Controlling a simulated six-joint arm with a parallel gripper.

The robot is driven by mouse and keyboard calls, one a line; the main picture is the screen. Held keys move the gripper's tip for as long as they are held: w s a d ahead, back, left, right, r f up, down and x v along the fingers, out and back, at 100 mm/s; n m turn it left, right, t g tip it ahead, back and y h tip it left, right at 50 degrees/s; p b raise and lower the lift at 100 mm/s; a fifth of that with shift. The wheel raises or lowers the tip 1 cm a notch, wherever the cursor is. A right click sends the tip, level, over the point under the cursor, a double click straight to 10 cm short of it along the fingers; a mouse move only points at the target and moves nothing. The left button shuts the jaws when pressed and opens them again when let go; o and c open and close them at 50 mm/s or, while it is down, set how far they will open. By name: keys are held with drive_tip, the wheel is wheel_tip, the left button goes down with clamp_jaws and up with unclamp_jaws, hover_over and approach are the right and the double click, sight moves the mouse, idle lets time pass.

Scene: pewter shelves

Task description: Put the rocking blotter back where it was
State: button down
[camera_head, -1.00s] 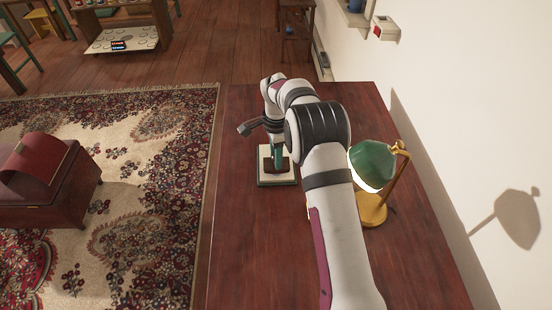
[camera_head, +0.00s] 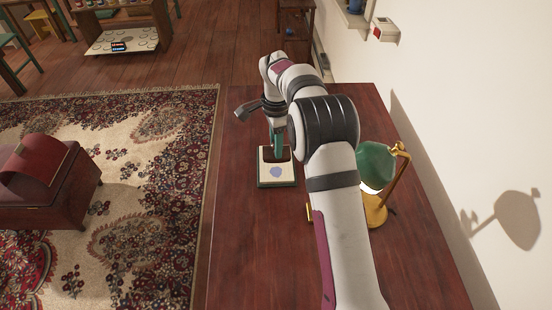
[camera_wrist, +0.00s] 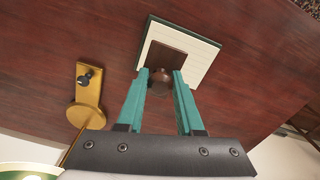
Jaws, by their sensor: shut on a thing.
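The rocking blotter (camera_head: 271,154) is dark brown and is held in my gripper (camera_head: 277,148) over the far part of a cream pad (camera_head: 265,180) with a dark edge. A blue blot (camera_head: 277,172) shows on the pad, nearer than the blotter. In the wrist view, the teal fingers of my gripper (camera_wrist: 160,76) are shut on the blotter's round knob. The blotter's brown body (camera_wrist: 168,58) overlaps the pad (camera_wrist: 200,52). I cannot tell how high the blotter is above the pad. My arm hides part of the desk.
A brass lamp with a green shade (camera_head: 374,163) stands right of my arm; its base (camera_wrist: 88,112) shows in the wrist view. A small yellow item (camera_head: 309,213) is partly hidden beside my arm. The desk (camera_head: 245,240) is clear left and front of the pad.

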drive_tip(key=s+d+r, duration=0.1)
drive_tip(key=s+d, duration=0.2)
drive_tip(key=s, duration=0.4)
drive_tip(key=s+d+r, duration=0.1)
drive_tip(key=s+d, duration=0.2)
drive_tip(key=s, duration=0.5)
drive_tip(key=a+f, duration=0.2)
drive_tip(key=a, duration=0.1)
drive_tip(key=w+a+f, duration=0.1)
drive_tip(key=a+f, duration=0.1)
drive_tip(key=a, duration=0.1)
drive_tip(key=w+a+f, duration=0.1)
drive_tip(key=a+f, duration=0.1)
drive_tip(key=a, duration=0.2)
drive_tip(key=shift+w+a+f, duration=0.1)
drive_tip(key=shift+w, duration=0.05)
drive_tip(key=f, duration=0.4)
drive_tip(key=shift+w+a, duration=0.1)
drive_tip(key=shift+a, duration=0.3)
drive_tip(key=shift+f, duration=0.25)
drive_tip(key=c, duration=0.5)
unclamp_jaws()
drive_tip(key=shift+f, duration=0.1)
drive_tip(key=shift+c, duration=0.2)
